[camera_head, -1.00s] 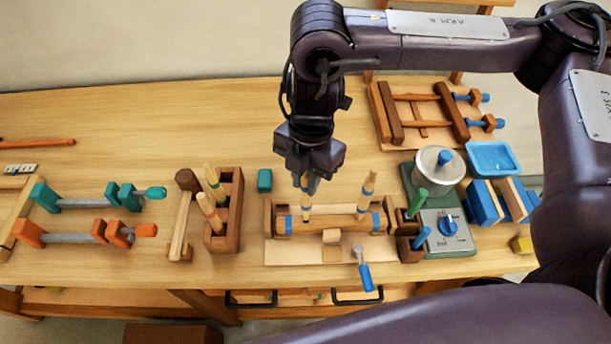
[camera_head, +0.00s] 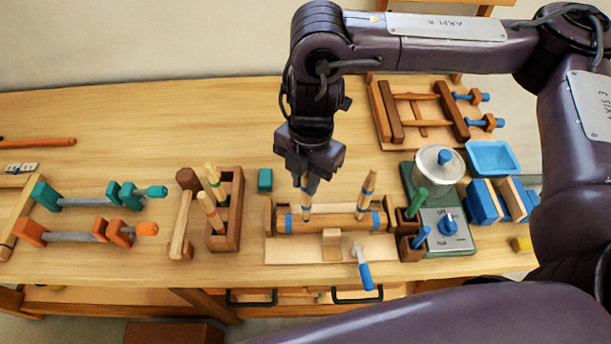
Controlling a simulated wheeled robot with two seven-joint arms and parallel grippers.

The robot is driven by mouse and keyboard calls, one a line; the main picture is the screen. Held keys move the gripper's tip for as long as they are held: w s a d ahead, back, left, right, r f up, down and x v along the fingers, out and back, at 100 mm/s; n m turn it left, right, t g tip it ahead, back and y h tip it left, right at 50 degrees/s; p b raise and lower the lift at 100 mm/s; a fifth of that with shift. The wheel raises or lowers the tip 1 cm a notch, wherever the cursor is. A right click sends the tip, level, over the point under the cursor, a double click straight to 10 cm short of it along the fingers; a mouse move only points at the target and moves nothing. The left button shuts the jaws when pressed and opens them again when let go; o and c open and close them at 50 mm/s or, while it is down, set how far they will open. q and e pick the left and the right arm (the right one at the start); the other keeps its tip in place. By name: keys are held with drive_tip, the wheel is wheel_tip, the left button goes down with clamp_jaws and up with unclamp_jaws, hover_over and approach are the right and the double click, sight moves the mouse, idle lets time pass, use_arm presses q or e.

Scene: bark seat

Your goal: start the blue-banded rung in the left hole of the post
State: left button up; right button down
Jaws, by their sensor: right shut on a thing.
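My right gripper (camera_head: 307,182) is shut on an upright rung (camera_head: 306,205) above the left part of the post. The gripper hides the rung's upper part, and its band does not show clearly. The post (camera_head: 335,224) is a wooden bar lying across a holder, with a blue band near each end. The rung's lower end meets the post's upper side near its left blue band. Whether it is inside the left hole is too small to tell. A second rung (camera_head: 366,197) stands in the post's right part, leaning slightly right. My left gripper is not in view.
A blue-handled mallet (camera_head: 364,272) lies in front of the post. A wooden rack (camera_head: 237,205) with several sticks stands left. A grey-green device (camera_head: 447,235) with a dial and a pot (camera_head: 438,166) stands right. The table behind the post is largely clear.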

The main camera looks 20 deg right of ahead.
drive_tip(key=shift+f+b, duration=0.6)
drive_tip(key=shift+f, duration=0.3)
drive_tip(key=c, duration=1.2)
unclamp_jaws()
drive_tip(key=shift+c, duration=0.2)
drive_tip(key=shift+w+d+r, duration=0.1)
drive_tip(key=shift+d+r, duration=0.05)
drive_tip(key=shift+r, duration=1.15)
drive_tip(key=shift+w+d+r, duration=0.1)
drive_tip(key=shift+r, duration=1.2)
drive_tip(key=shift+w+d+r, duration=0.1)
drive_tip(key=shift+d+r, duration=0.05)
drive_tip(key=shift+r, duration=1.15)
